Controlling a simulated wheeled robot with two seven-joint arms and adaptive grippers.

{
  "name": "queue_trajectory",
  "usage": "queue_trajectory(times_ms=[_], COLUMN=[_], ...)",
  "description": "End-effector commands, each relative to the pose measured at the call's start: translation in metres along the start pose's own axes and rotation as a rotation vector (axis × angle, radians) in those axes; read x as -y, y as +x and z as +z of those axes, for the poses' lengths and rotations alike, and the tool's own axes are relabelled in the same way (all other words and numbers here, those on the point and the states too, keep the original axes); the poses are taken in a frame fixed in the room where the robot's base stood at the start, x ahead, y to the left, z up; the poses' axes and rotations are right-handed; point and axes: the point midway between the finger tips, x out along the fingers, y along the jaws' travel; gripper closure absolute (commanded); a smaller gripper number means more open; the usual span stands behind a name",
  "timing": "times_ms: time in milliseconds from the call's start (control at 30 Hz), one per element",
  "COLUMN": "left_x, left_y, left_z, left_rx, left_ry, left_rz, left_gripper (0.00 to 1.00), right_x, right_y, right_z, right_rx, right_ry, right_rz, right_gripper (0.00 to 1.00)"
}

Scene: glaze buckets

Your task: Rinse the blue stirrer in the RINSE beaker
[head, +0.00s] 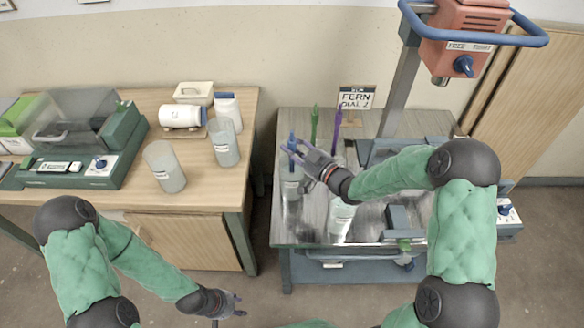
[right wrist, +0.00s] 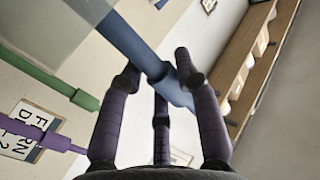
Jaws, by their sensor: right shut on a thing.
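The blue stirrer (head: 292,143) stands nearly upright at the left side of the metal bench. Its lower part is in or behind a clear beaker (head: 291,190); which is hard to tell. My right gripper (head: 297,152) is shut on its upper part, and the right wrist view shows the fingers (right wrist: 158,85) around the blue shaft (right wrist: 125,38). Another labelled clear beaker (head: 341,218) stands nearer the bench front. Two more labelled beakers (head: 165,167) (head: 225,142) stand on the wooden table. No label reads clearly as RINSE. My left gripper (head: 238,304) is open and empty, low before the wooden table.
A green stirrer (head: 314,122) and a purple stirrer (head: 337,124) stand behind the blue one. A sign (head: 356,98) is at the back. An orange-headed stand (head: 466,35) rises at right. A green device (head: 88,150) and white jars (head: 181,117) occupy the wooden table.

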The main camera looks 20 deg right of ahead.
Motion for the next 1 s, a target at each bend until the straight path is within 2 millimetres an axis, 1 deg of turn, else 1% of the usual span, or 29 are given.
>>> queue_trajectory(times_ms=[33,100,500,667,833,1000], left_x=[0.002,0.002,0.001,-0.001,-0.004,-0.004], left_y=[0.005,0.006,0.004,-0.002,-0.01,-0.012], left_z=[0.0,0.0,0.0,0.0,0.0,0.0], left_rx=[0.0,0.0,0.0,0.0,0.0,0.0], left_ry=[0.0,0.0,0.0,0.0,0.0,0.0], left_rz=[0.0,0.0,0.0,0.0,0.0,0.0], left_gripper=[0.6,0.6,0.6,0.6,0.6,0.6], right_x=[-0.001,-0.001,-0.001,0.0,0.001,0.002], right_y=[0.0,0.0,0.0,0.0,0.0,0.0], right_z=[0.005,0.006,0.004,-0.005,-0.018,-0.022], right_rx=[-0.001,-0.002,-0.002,-0.003,-0.002,-0.001], right_ry=[-0.001,-0.001,-0.002,-0.003,-0.003,-0.001], right_rz=[0.0,0.0,0.0,0.0,0.001,0.0], right_gripper=[1.0,1.0,1.0,1.0,1.0,1.0])
